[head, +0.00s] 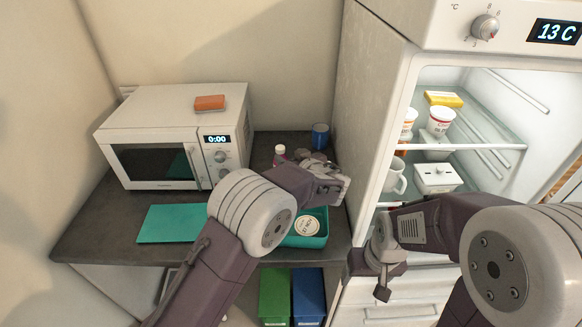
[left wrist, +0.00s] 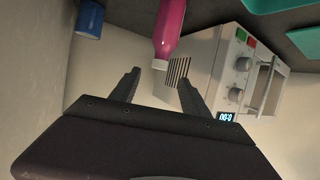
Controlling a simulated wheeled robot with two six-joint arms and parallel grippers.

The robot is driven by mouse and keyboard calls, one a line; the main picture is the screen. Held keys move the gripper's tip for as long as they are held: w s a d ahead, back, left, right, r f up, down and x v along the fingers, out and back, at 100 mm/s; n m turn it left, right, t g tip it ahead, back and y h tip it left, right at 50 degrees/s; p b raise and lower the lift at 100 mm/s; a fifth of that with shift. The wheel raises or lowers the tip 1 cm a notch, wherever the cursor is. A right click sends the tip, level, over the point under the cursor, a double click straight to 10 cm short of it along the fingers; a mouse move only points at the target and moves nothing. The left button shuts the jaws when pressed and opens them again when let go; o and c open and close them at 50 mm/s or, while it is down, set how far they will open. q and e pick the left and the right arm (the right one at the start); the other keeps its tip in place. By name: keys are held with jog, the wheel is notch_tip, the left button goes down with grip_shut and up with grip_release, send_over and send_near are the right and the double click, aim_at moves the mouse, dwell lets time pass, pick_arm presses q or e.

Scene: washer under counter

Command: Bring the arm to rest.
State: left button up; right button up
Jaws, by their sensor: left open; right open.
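My left arm reaches in from the left over the counter, and my left gripper (head: 340,187) is near the counter's right side, close to the fridge. In the left wrist view its two fingers (left wrist: 157,90) are apart with nothing between them. A pink bottle with a white cap (left wrist: 168,35) shows beyond the fingertips, apart from them. My right gripper (head: 384,275) is low in front of the fridge, and nothing is seen in it; its fingers show only small.
A white microwave (head: 152,110) with an orange block (head: 209,102) on top stands on the counter. A teal board (head: 165,224), a teal container (head: 318,240) and a blue cup (head: 320,136) are there too. The fridge (head: 362,100) stands open at right with food inside.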

pick_arm(q)
jog(key=s+a+f+m+g, duration=0.1)
jog(key=s+a+f+g, duration=0.3)
jog(key=s+a, duration=0.3)
jog(key=s+a+f+m+g, duration=0.1)
jog(key=s+a+f+g, duration=0.35)
jog(key=a, duration=0.35)
jog(key=s+a+f+m+g+h, duration=0.1)
jog(key=s+h, duration=0.1)
jog(key=s, duration=0.8)
jog(key=s+a+f+m+g+h, duration=0.1)
jog(key=s+a+f+g+h, duration=0.1)
jog(key=s, duration=0.8)
jog(key=shift+a+h, duration=0.15)
jog(key=shift+h, duration=0.65)
